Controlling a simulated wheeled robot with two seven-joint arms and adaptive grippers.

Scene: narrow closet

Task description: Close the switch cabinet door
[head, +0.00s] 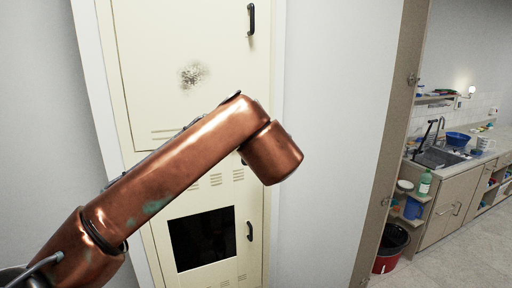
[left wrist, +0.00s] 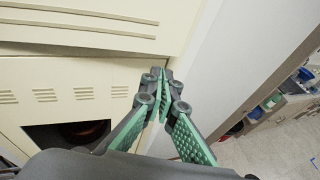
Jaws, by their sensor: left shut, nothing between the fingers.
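The cream switch cabinet (head: 140,50) stands in front of me. Its upper door (head: 185,40) has a black handle (head: 251,19) at the right and a grey smudge. It looks flat to the front; I cannot tell whether it is fully flush. The door's lower edge (left wrist: 80,28) shows in the left wrist view with a dark shadow line below it. My copper left arm crosses the cabinet and hides part of it. My left gripper (left wrist: 163,80) is shut and empty, its fingertips by the cabinet's right edge; contact is unclear. The head view hides its fingers. My right gripper is out of view.
The cabinet's lower part has a dark window (head: 203,240) and a black handle (head: 250,231). A pale wall (head: 335,120) is right of the cabinet. Beyond an opening are a counter with a sink (head: 438,157), a red bucket (head: 390,250) and free floor (head: 465,255).

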